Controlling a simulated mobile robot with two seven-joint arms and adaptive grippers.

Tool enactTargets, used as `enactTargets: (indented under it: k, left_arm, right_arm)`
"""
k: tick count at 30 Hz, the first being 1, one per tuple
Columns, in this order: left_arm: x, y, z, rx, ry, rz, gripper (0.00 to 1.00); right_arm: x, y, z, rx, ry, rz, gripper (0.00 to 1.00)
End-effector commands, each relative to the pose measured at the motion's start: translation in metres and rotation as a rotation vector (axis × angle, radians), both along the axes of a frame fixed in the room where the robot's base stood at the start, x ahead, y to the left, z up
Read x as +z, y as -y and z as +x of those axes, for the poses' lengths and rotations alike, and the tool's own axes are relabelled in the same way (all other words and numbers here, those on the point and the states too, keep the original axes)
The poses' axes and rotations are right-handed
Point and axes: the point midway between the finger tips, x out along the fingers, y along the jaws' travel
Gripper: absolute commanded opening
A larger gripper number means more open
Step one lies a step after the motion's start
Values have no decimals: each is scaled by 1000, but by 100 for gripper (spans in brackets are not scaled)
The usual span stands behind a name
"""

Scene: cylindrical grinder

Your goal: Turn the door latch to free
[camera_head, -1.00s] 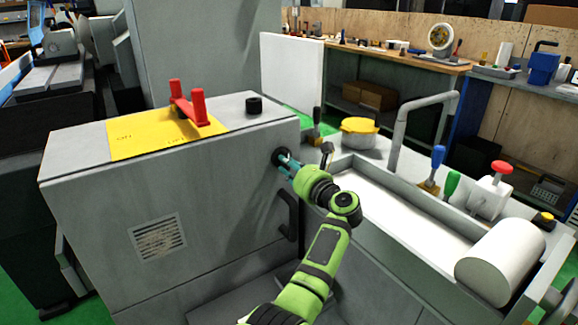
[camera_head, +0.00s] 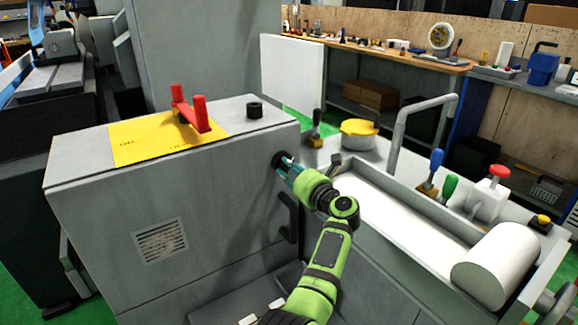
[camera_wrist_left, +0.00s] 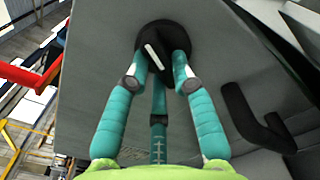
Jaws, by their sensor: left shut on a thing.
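The door latch (camera_head: 281,160) is a round black knob on the upper right of the grey cabinet door (camera_head: 220,195). In the left wrist view the latch (camera_wrist_left: 162,45) carries a white line on its raised grip, and the line is tilted. My left gripper (camera_head: 286,164) is at the latch, and in the left wrist view its teal fingers (camera_wrist_left: 160,68) are closed around the raised grip. The gripper partly hides the latch in the head view. My right gripper is not in view.
A black door handle (camera_head: 289,217) sits just below the latch. On the cabinet top are a red lever (camera_head: 189,108), a yellow plate (camera_head: 150,140) and a black knob (camera_head: 255,109). A grey tray with a white cylinder (camera_head: 497,263) lies to the right.

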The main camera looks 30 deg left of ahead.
Motion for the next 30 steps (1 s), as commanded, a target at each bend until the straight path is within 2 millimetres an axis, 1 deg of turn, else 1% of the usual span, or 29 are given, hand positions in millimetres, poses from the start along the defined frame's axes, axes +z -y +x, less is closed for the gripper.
enactTargets:
  k: [1, 3, 11, 13, 16, 20, 27, 30]
  left_arm:
    - [3, 0, 0, -1, -44, 15, 0]
    - [3, 1, 0, -1, -105, 40, 0]
    - [5, 1, 1, -1, -333, 136, 0]
    - [6, 1, 1, -1, -395, 162, 0]
    - [6, 1, 1, -1, -483, 198, 0]
    - [7, 1, 1, -2, -595, 245, 0]
    - [7, 1, 2, -2, -781, 322, 0]
    - [7, 1, 2, -2, -845, 349, 0]
  right_arm:
    - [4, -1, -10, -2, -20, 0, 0]
    - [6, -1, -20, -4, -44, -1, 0]
    - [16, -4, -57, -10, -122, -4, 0]
    - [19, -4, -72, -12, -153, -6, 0]
    - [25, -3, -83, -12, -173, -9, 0]
    - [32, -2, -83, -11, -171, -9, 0]
    - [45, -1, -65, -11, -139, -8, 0]
    - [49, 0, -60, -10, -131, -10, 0]
